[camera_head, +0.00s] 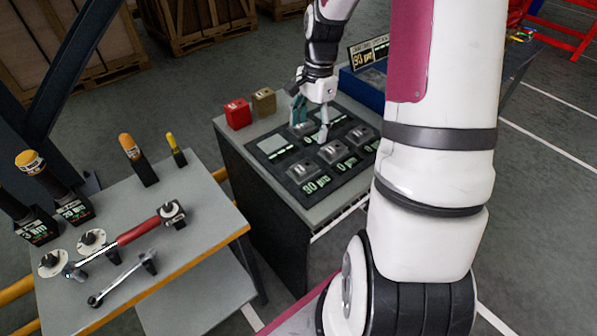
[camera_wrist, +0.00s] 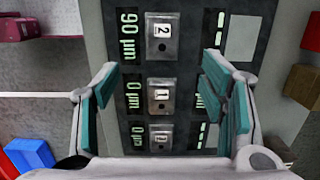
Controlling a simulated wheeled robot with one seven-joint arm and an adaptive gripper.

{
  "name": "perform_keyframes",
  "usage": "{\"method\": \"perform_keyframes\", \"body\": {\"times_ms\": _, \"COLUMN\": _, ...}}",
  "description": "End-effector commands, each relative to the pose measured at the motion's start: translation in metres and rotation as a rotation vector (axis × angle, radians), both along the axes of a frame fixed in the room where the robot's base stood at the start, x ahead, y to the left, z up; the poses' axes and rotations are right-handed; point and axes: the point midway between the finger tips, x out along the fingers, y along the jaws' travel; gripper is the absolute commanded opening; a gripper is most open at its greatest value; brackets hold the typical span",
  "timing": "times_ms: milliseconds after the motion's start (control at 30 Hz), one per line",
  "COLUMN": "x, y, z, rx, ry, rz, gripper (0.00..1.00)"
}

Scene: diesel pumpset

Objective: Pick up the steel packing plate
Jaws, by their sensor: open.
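Several grey metal plates with numbered tags lie on a dark panel (camera_head: 268,168) on the grey cabinet. In the head view I see plates at the front (camera_head: 303,172), in the middle (camera_head: 331,153) and to the right (camera_head: 362,132). I cannot tell which is the steel packing plate. In the wrist view, a plate tagged 2 (camera_wrist: 163,38) is by the 90 µm label; a middle plate (camera_wrist: 161,97) and a lower plate (camera_wrist: 161,138) are by 0 µm labels. My gripper (camera_head: 311,118) is open, pointing down above the panel, its teal-padded fingers (camera_wrist: 160,92) apart on either side of the plate row. Nothing is held.
Red (camera_head: 238,113) and tan (camera_head: 263,101) blocks stand at the cabinet's back left corner. A blue box (camera_head: 362,88) with a readout sign stands behind. A side table (camera_head: 205,215) at left carries a red-handled wrench (camera_head: 138,232) and other tools. Wooden crates stand behind.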

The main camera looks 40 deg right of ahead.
Motion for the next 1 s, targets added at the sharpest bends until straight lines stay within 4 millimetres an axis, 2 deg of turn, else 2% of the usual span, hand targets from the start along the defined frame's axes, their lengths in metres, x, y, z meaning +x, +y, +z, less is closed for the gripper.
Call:
{"method": "perform_keyframes", "body": {"times_ms": 200, "x": -0.001, "y": 0.006, "z": -0.039, "rx": 0.005, "ry": 0.005, "rz": 0.002, "gripper": 0.65}}
{"method": "perform_keyframes", "body": {"times_ms": 400, "x": -0.001, "y": 0.009, "z": -0.070, "rx": 0.002, "ry": 0.003, "rz": 0.000, "gripper": 0.65}}
{"method": "perform_keyframes", "body": {"times_ms": 667, "x": 0.000, "y": 0.011, "z": -0.086, "rx": 0.002, "ry": 0.003, "rz": 0.001, "gripper": 0.65}}
{"method": "perform_keyframes", "body": {"times_ms": 1000, "x": 0.003, "y": 0.015, "z": -0.127, "rx": 0.002, "ry": 0.002, "rz": 0.001, "gripper": 0.65}}
